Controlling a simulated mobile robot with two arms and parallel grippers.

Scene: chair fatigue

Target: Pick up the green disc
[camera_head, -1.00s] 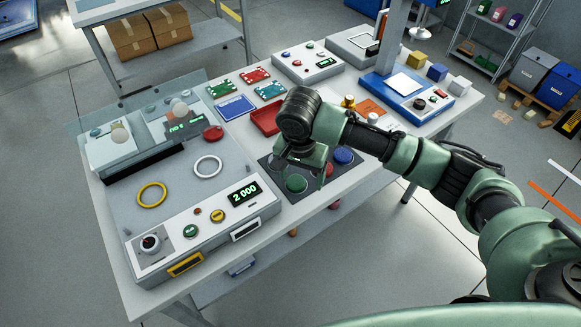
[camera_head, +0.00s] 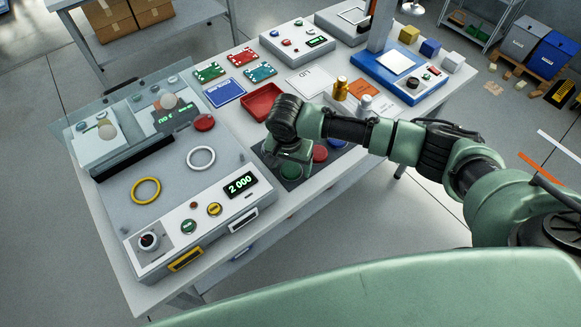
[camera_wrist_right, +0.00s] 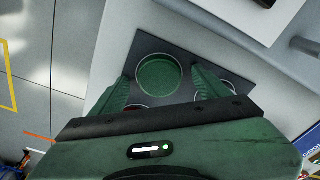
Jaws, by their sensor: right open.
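In the right wrist view the green disc (camera_wrist_right: 159,76) sits between the two spread green fingers of my right gripper (camera_wrist_right: 160,80), which is open and empty. I cannot tell the exact height of the fingertips above the mat. My left gripper is in neither view.
A red disc (camera_head: 320,153) and a blue disc (camera_head: 337,141) are beside the green one. A red tray (camera_head: 262,101) lies behind the gripper. A grey console (camera_head: 210,245) with a yellow ring (camera_head: 146,190) and a white ring (camera_head: 201,158) stands to the left.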

